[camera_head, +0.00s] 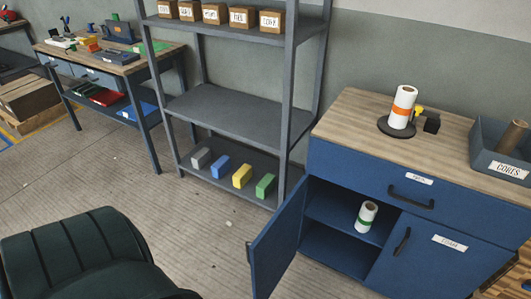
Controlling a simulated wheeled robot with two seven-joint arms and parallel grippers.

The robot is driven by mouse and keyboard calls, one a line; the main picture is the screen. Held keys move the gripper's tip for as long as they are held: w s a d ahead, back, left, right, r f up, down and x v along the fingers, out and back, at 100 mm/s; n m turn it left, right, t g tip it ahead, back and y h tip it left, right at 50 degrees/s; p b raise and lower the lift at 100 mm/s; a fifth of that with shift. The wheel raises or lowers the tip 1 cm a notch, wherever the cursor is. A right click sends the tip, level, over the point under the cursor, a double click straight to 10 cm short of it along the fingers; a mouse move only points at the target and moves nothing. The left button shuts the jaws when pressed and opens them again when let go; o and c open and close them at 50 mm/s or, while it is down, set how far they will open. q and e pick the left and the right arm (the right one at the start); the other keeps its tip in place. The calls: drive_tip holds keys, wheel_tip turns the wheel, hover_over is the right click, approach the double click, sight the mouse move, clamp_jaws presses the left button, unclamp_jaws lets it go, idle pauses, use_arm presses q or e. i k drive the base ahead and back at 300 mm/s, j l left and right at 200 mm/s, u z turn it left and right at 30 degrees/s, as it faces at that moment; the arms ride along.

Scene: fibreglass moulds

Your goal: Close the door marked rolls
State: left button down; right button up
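A blue cabinet (345,165) with a wooden top stands at the right. Its left door (277,240) is swung wide open towards me, and its handle (248,252) shows at the outer edge. No label can be read on this door from here. The right door (440,255) is shut and has a handle and a label too small to read for sure. Neither of my grippers is in view.
A dark green padded chair (75,255) stands at the front left. A grey shelving rack (235,115) is behind the open door, with coloured blocks on its bottom shelf. Floor (200,235) is clear between chair and door. A bin marked CORES (500,160) sits on the cabinet.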

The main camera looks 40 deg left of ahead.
sight(271, 253)
drive_tip(key=j+z, duration=0.1)
drive_tip(key=j, duration=0.35)
drive_tip(key=k+j+z, duration=0.1)
drive_tip(key=j, duration=0.3)
drive_tip(key=k+j+z, duration=0.1)
drive_tip(key=j, duration=0.75)
drive_tip(key=k+j+z, duration=0.15)
drive_tip(key=j, duration=0.25)
drive_tip(key=j+z, duration=0.15)
drive_tip(key=j, duration=1)
